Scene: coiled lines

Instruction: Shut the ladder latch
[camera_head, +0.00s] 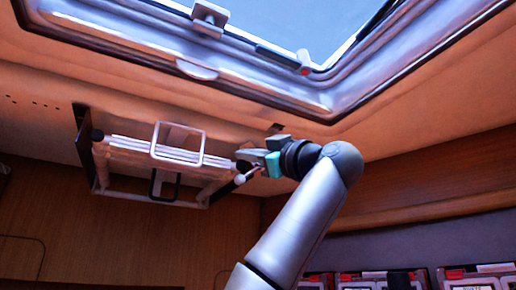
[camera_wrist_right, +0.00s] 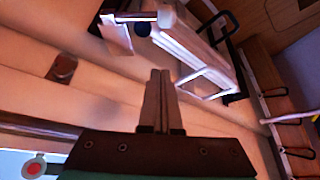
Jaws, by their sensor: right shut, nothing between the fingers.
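The folded ladder (camera_head: 165,155), with pale rails and a white wire loop, hangs under the ceiling at the left of the head view. In the wrist view the ladder (camera_wrist_right: 195,50) runs across the upper middle. A small bar with a white tip (camera_head: 240,179) sticks out near its right end; I cannot tell surely whether it is the latch. A flat pale plate (camera_wrist_right: 117,34) shows beside the ladder's end in the wrist view. My right gripper (camera_head: 243,155) is shut and empty at the ladder's right end. In the wrist view its fingertips (camera_wrist_right: 160,73) point toward the ladder, contact unclear.
A roof hatch frame (camera_head: 290,95) with a window is above and right of the ladder. A small brown block (camera_wrist_right: 62,68) sits on the ceiling panel. Wooden cabinet walls (camera_head: 60,220) stand below. Red and grey cases (camera_head: 385,280) are at the bottom right.

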